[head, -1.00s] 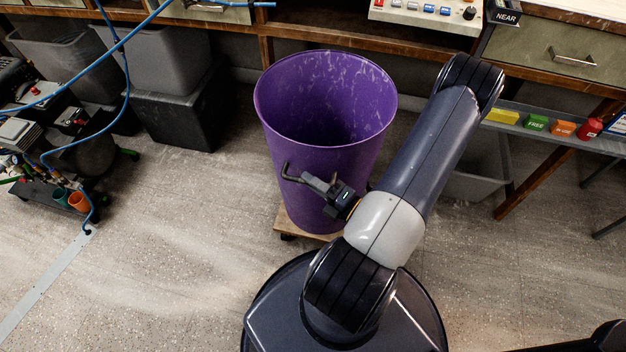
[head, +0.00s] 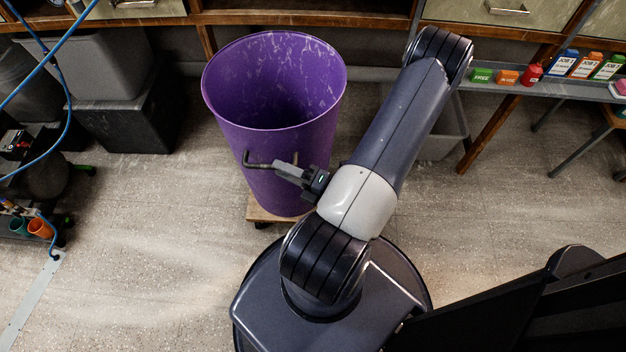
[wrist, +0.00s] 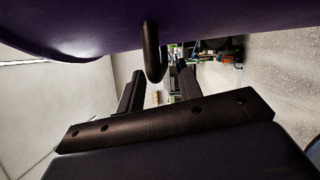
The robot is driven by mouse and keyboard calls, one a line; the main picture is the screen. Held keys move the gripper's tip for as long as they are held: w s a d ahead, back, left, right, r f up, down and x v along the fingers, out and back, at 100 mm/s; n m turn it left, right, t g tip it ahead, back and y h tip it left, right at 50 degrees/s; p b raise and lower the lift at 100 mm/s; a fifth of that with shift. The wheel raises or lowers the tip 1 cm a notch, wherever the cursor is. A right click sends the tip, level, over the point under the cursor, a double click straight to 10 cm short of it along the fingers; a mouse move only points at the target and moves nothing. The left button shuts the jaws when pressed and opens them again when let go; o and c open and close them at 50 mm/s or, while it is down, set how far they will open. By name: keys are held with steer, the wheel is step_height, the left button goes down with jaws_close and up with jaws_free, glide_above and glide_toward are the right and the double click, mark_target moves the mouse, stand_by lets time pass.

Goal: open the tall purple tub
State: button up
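The tall purple tub (head: 290,150) stands upright on a low wooden dolly (head: 262,212). Its top is open to view, with no lid over it, and the inside looks empty. A dark bar handle (head: 250,161) sticks out from its near side. My gripper (head: 278,167) is at this handle. In the wrist view my gripper (wrist: 160,72) has its two fingers apart, with the rounded end of the handle (wrist: 151,50) between them and gaps on both sides. The tub's purple wall (wrist: 80,30) fills the top of that view. Whether a finger touches the handle is unclear.
A workbench (head: 350,20) runs behind the tub. Grey bins (head: 100,65) and a black box (head: 120,115) stand at left, near a blue hose (head: 70,95). A shelf (head: 540,87) with small coloured boxes is at right. The floor (head: 140,250) at front left is clear.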

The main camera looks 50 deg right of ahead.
steer(key=p+v, duration=0.1)
steer(key=v, duration=0.7)
steer(key=shift+w, duration=0.1)
stand_by(0.7)
steer(key=shift+b+x, duration=0.75)
steer(key=shift+x, duration=4.55)
steer(key=shift+a+f, duration=0.1)
